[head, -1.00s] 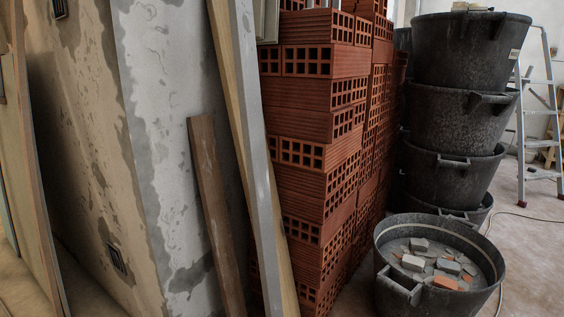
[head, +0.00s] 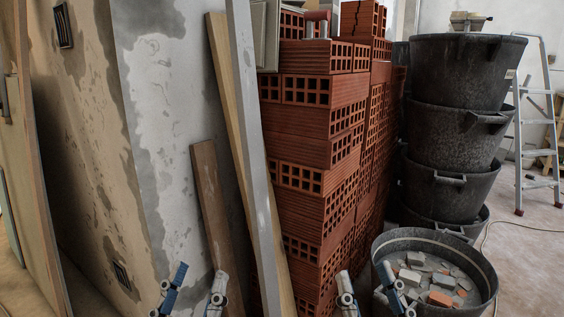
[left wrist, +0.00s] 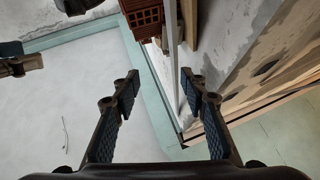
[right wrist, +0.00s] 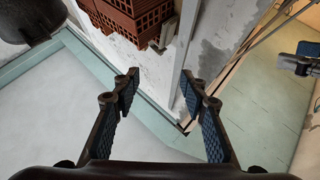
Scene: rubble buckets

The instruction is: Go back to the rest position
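My left gripper (head: 194,290) shows at the bottom of the head view, left of centre, its two fingers apart. In the left wrist view its fingers (left wrist: 162,88) are spread with nothing between them. My right gripper (head: 368,292) shows at the bottom of the head view, in front of the brick stack and the lowest bucket, also with fingers apart. In the right wrist view its fingers (right wrist: 161,88) are spread and empty. Only the fingertips of both grippers show in the head view; the arms are out of frame.
A rubble bucket (head: 388,246) holding grey and orange pieces stands at lower right, before a stack of black buckets (head: 455,122). Red hollow bricks (head: 305,125) are stacked in the middle. Planks (head: 213,210) lean on the wall. A stepladder (head: 536,120) stands far right.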

